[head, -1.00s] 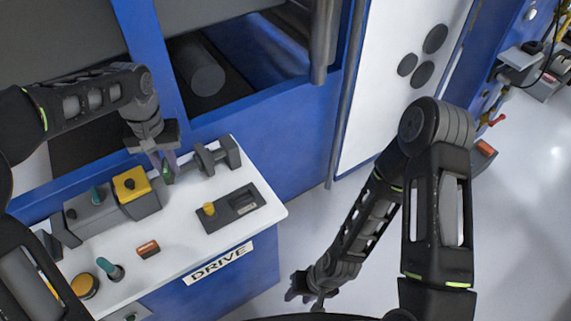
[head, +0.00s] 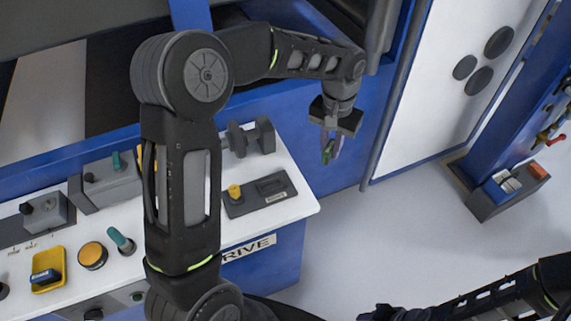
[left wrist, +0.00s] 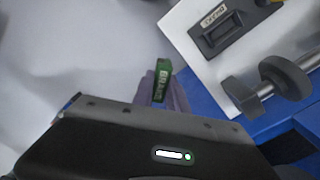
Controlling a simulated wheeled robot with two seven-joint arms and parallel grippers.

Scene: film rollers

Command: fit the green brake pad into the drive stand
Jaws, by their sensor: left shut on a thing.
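The green brake pad (left wrist: 163,82) is gripped between the purple fingertips of my left gripper (left wrist: 164,92) in the left wrist view, lettering along its face. In the head view the left gripper (head: 329,150) points down with the green pad (head: 327,156) at its tips, past the right end of the white-topped stand (head: 298,208) labelled DRIVE. On that stand is a dark slotted block (head: 268,188) with a yellow knob; it also shows in the left wrist view (left wrist: 232,25), apart from the pad. My right gripper (head: 378,313) is cut off at the bottom edge, its jaws unclear.
A grey shaft with discs (head: 250,138) stands behind the slotted block. My left forearm covers part of the stand top. An orange button (head: 93,256) and a teal-handled knob (head: 121,241) lie left. Open floor is to the right, with a grey bin (head: 507,190) farther off.

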